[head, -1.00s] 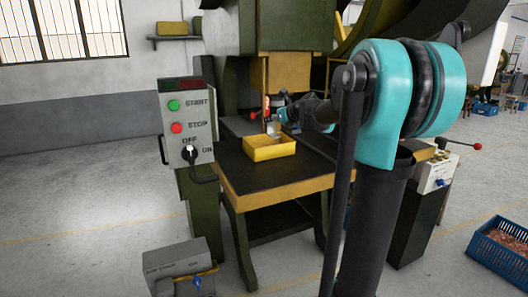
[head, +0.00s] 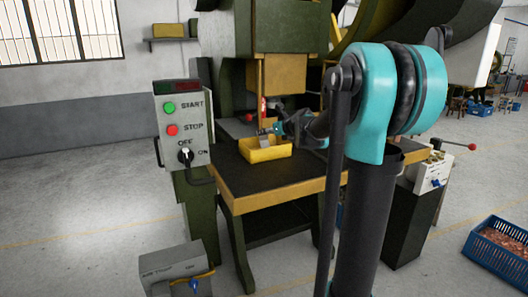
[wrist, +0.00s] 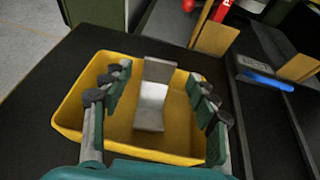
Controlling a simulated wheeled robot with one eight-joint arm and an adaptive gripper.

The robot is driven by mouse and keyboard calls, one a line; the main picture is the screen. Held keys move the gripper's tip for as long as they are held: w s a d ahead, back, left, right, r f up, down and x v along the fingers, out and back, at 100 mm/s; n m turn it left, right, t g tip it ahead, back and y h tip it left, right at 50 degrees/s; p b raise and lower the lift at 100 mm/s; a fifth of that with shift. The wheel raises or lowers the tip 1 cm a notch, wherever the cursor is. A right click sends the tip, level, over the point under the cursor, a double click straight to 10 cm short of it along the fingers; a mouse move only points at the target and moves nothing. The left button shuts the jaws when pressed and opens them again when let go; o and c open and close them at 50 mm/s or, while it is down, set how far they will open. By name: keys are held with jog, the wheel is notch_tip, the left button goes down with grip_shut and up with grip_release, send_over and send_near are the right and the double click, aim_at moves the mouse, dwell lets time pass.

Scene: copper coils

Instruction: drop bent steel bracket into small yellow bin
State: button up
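The small yellow bin (head: 268,154) stands on the dark press table; the wrist view shows its open inside and rim (wrist: 70,118). The bent steel bracket (wrist: 152,98) is grey and shows between my spread fingers, with gaps on both sides. In the head view the bracket (head: 264,142) is at the bin's mouth, below my fingers. I cannot tell whether it rests in the bin or is still in the air. My gripper (wrist: 163,100) is open above the bin; it also shows small in the head view (head: 268,130).
The press frame rises behind the bin. A control box with START and STOP buttons (head: 184,125) stands left of the table. A blue-handled item (wrist: 265,80) lies to the right in the wrist view. A blue crate (head: 495,250) is on the floor at right.

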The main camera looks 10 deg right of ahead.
jog(key=v, duration=1.2)
jog(key=shift+r, duration=0.1)
